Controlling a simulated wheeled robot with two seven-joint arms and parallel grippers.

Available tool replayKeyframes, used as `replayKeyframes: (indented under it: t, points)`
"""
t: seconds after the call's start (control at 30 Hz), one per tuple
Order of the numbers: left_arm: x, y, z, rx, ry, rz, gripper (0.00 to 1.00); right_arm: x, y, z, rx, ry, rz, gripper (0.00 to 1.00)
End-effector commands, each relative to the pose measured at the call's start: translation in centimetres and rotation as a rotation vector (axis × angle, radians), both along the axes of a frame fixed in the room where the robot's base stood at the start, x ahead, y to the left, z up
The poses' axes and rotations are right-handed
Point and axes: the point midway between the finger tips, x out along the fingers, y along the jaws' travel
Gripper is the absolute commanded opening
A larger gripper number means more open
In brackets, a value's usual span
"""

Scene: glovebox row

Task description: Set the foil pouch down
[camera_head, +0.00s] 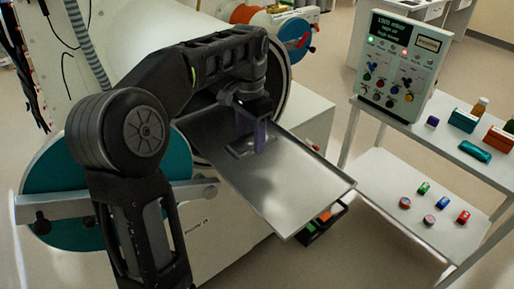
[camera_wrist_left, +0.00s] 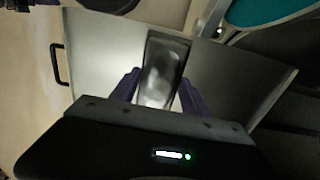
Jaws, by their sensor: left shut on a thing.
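The foil pouch (camera_wrist_left: 165,72) is a shiny silver rectangle with a dark edge in the left wrist view. My left gripper (camera_wrist_left: 160,88) is shut on it, with one purple finger on each side. In the head view the gripper (camera_head: 252,143) points down over the metal tray (camera_head: 300,195) that slides out of the round port. The pouch (camera_head: 240,149) shows there as a grey patch beside the fingers, partly hidden by them. I cannot tell whether the pouch touches the tray. My right gripper is in neither view.
A white shelf cart (camera_head: 455,150) at the right carries a control box (camera_head: 397,65), a teal roll (camera_head: 474,151) and several small coloured items. A teal round door (camera_head: 65,185) stands open at the left. A dark bin (camera_head: 322,222) sits below the tray. The tray's outer end is bare.

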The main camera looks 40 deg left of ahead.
Motion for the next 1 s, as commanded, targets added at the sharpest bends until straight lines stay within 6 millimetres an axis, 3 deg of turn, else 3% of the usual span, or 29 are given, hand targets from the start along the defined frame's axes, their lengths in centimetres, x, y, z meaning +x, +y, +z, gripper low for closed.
replayKeyframes:
  t: [0.17,0.33,0.47,0.87,1.0]
  points:
    - [0.0,0.0,-1.0,0.000,0.000,0.000,0.10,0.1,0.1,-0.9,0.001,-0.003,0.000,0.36]
    - [0.0,0.0,-3.7,-0.001,0.001,0.000,0.10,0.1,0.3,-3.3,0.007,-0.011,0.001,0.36]
    - [-0.1,0.0,-5.6,0.000,0.002,0.000,0.10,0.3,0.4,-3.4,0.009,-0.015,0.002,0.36]
    - [0.0,0.0,-6.3,0.000,0.000,0.000,0.10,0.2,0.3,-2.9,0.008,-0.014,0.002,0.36]
    - [-0.1,0.0,-7.6,-0.001,0.003,0.000,0.10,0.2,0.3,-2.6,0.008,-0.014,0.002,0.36]
